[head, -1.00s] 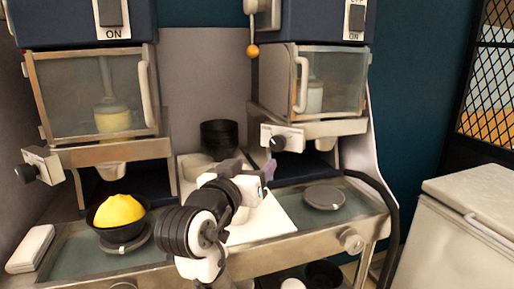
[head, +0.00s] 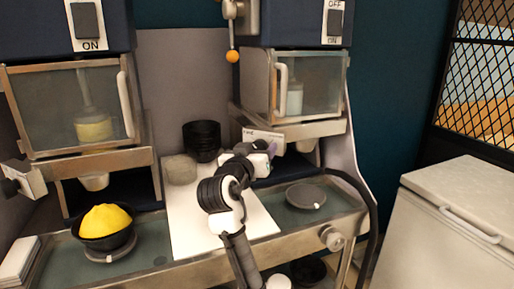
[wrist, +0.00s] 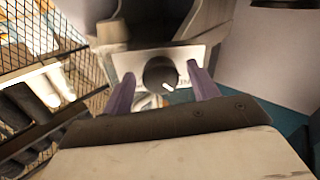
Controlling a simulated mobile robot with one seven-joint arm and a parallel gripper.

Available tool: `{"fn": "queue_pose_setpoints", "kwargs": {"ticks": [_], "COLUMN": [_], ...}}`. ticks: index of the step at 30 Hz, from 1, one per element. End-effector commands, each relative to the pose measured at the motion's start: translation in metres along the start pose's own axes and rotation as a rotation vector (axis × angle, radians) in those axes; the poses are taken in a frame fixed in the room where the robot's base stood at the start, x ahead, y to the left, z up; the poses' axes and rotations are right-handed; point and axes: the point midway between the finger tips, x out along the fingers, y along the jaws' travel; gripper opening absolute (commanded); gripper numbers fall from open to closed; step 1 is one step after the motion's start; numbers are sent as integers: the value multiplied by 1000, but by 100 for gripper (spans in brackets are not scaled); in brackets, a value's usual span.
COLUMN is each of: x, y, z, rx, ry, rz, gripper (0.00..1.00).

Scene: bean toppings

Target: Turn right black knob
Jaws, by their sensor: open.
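The right black knob (wrist: 160,74) is round with a white mark on its face. It sits on a pale panel (wrist: 190,60) under the right machine. In the wrist view my gripper (wrist: 161,80) is open, with one purple finger on each side of the knob. I cannot tell whether the fingers touch it. In the head view my gripper (head: 273,150) is in front of the panel (head: 262,135) and hides the knob.
The left black knob (head: 10,187) is on the left machine. A black bowl (head: 106,236) with a yellow heap stands on a round pad at left. An empty grey pad (head: 306,195) lies at right. A stack of black bowls (head: 202,138) stands behind. A white chest (head: 450,220) is at far right.

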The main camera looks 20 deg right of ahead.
Motion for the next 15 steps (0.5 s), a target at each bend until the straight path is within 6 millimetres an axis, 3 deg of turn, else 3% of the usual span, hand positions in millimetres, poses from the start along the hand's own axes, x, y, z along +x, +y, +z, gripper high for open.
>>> {"fn": "queue_pose_setpoints", "kwargs": {"ticks": [6, 15], "x": [0, 0], "y": [0, 0], "z": [0, 0], "rx": [0, 0], "ry": [1, 1], "rz": [-1, 0], "gripper": [60, 20]}}
